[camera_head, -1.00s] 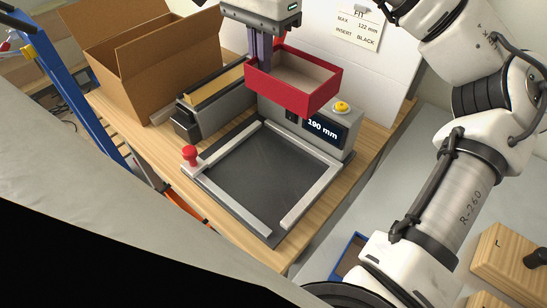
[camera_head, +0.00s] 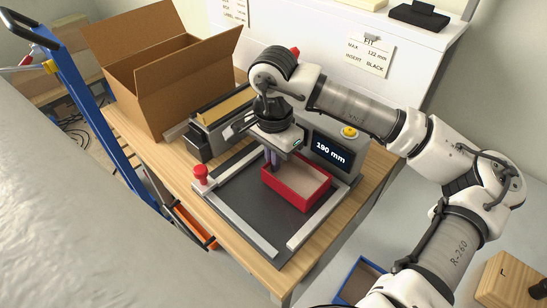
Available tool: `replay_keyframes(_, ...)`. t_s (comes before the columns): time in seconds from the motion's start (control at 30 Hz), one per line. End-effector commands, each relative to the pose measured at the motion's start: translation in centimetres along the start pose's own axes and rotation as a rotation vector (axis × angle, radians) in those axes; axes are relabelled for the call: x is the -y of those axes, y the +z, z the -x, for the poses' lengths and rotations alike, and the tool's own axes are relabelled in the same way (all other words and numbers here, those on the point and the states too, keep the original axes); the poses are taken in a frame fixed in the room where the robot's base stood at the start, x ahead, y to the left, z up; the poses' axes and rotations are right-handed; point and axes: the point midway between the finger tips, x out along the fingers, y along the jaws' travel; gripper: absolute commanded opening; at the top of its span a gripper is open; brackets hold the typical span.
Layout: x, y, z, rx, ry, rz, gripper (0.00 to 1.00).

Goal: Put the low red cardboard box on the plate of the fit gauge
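The low red cardboard box (camera_head: 297,192), open at the top with a tan inside, is over the back right part of the dark plate (camera_head: 250,212) of the fit gauge. It looks level and at or just above the plate; I cannot tell whether it touches. My gripper (camera_head: 271,163) points down at the box's back left corner, its fingers closed on the wall there. The fingertips are partly hidden by the box. The gauge's display (camera_head: 329,152) reads 190 mm, with a yellow button (camera_head: 349,132) above it.
Metal rails (camera_head: 238,222) border the plate, with a red knob (camera_head: 201,174) at the left corner. A large open brown carton (camera_head: 165,75) stands at the back left. A sign (camera_head: 369,55) reads FIT, max 122 mm, insert black. The plate's front left is bare.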

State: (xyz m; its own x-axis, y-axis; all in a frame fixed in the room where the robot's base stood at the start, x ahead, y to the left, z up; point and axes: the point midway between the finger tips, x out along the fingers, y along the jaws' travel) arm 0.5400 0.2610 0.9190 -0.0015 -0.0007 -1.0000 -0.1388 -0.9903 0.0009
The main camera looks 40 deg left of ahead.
Motion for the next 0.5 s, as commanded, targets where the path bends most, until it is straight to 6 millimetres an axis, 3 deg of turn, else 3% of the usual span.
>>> replay_keyframes(0.47, -0.02, -0.01, -1.01, -0.001, 0.000, 0.000, 0.00)
replay_keyframes(0.5, -0.02, 0.00, -0.91, -0.001, 0.000, 0.000, 0.05)
